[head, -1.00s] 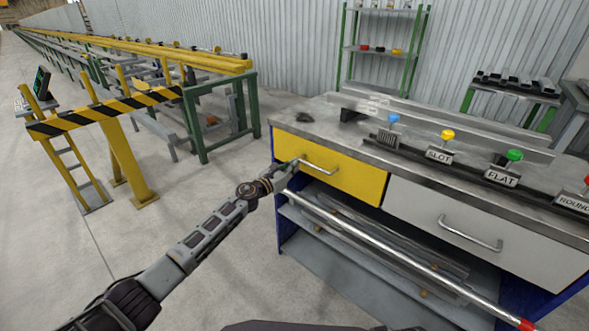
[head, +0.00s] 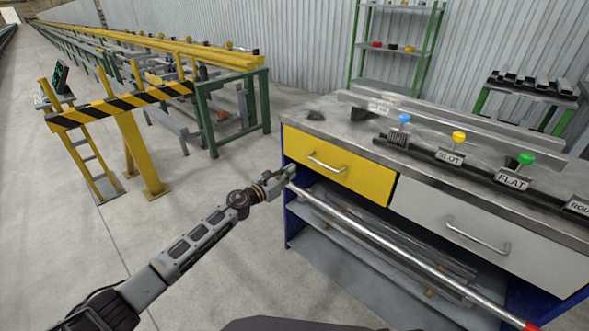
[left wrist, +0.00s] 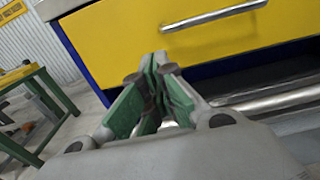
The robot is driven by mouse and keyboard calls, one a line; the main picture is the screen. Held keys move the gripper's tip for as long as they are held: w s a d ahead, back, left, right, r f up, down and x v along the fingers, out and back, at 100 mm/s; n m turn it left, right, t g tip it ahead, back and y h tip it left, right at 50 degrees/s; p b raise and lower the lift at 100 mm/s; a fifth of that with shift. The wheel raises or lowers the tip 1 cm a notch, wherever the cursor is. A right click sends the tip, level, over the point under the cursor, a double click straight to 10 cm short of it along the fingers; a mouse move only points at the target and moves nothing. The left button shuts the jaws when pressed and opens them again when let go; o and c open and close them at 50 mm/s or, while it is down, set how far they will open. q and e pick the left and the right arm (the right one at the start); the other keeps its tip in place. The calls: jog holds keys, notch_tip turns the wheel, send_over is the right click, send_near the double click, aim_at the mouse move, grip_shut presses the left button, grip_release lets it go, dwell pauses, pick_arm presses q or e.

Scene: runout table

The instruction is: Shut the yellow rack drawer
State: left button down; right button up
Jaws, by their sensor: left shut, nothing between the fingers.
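The yellow drawer (head: 352,178) is at the left end of the workbench in the head view. Its front looks about flush with the bench front, with no clear gap showing. Its silver bar handle (head: 327,164) is free. My left gripper (head: 291,172) is shut and empty, just left of and below the handle, near the drawer's lower left corner. In the left wrist view, the green-padded fingers (left wrist: 158,62) point at the yellow front (left wrist: 130,40), below the handle (left wrist: 215,16). I cannot tell whether they touch it. My right gripper is not in view.
A grey drawer (head: 470,228) sits right of the yellow one. Below, a long metal bar (head: 400,250) crosses the open shelf. The bench top (head: 335,118) holds labelled coloured knobs. A striped barrier (head: 120,107) stands left; the floor between is clear.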

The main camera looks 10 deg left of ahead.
pick_arm(q)
jog(key=shift+v, duration=2.05)
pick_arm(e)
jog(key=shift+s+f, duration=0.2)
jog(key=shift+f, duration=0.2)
